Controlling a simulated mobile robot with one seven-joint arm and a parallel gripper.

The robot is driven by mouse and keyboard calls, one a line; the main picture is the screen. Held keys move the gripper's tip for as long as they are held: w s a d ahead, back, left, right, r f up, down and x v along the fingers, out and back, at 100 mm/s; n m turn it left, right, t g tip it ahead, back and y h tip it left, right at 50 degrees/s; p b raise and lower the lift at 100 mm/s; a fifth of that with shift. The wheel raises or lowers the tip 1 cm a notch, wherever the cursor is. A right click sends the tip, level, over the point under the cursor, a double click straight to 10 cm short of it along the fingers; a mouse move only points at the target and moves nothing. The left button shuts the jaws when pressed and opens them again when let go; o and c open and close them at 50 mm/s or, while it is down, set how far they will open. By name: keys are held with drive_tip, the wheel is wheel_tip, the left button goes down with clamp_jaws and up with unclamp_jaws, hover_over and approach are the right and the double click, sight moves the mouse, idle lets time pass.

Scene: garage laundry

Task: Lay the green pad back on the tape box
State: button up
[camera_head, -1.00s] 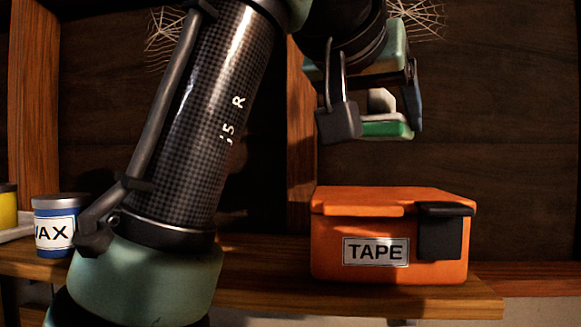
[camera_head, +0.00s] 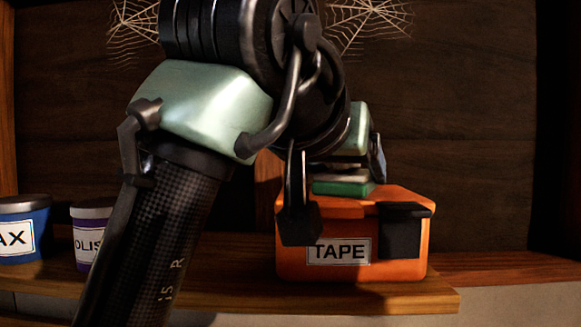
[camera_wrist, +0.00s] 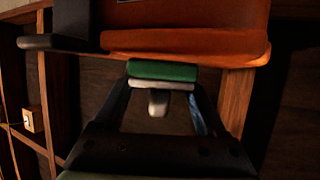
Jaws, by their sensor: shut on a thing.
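The green pad (camera_head: 343,188) has a pale layer and a grey knob on its back. My gripper (camera_wrist: 162,90) is shut on it, with one finger on each side in the wrist view, where the pad (camera_wrist: 162,70) also shows. The orange tape box (camera_head: 290,262) stands on the wooden shelf with its lid down, a black latch and a TAPE label. The pad is at the box's lid, over its left-middle part in the head view. I cannot tell whether the pad touches the lid. A dark part of my arm hides some of the box's left front.
A blue WAX tin (camera_head: 22,243) and a purple-labelled tin (camera_head: 90,235) stand on the shelf (camera_head: 225,290) at the left. Cobwebs hang high on the back wall. The shelf right of the box is clear.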

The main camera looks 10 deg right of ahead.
drive_tip(key=o, duration=1.5)
drive_tip(key=shift+c, duration=0.2)
drive_tip(key=shift+s+a+r, duration=0.1)
drive_tip(key=shift+r, duration=0.1)
drive_tip(key=b+v, duration=0.5)
drive_tip(key=v, duration=0.6)
drive_tip(key=w+t, duration=0.1)
drive_tip(key=w+t+h, duration=0.1)
drive_tip(key=w, duration=0.1)
drive_tip(key=w+n+t, duration=0.1)
drive_tip(key=shift+w+f+h, duration=0.15)
drive_tip(key=shift+f+h, duration=0.15)
drive_tip(key=shift+f, duration=0.05)
drive_tip(key=s+a+f+n+t+y, duration=0.5)
drive_tip(key=s+a+t+y, duration=0.3)
drive_tip(key=t, duration=0.5)
drive_tip(key=shift+s+a+n+t+y, duration=0.25)
drive_tip(key=shift+a+n+t+y, duration=0.15)
drive_tip(key=shift+a+n+y, duration=0.55)
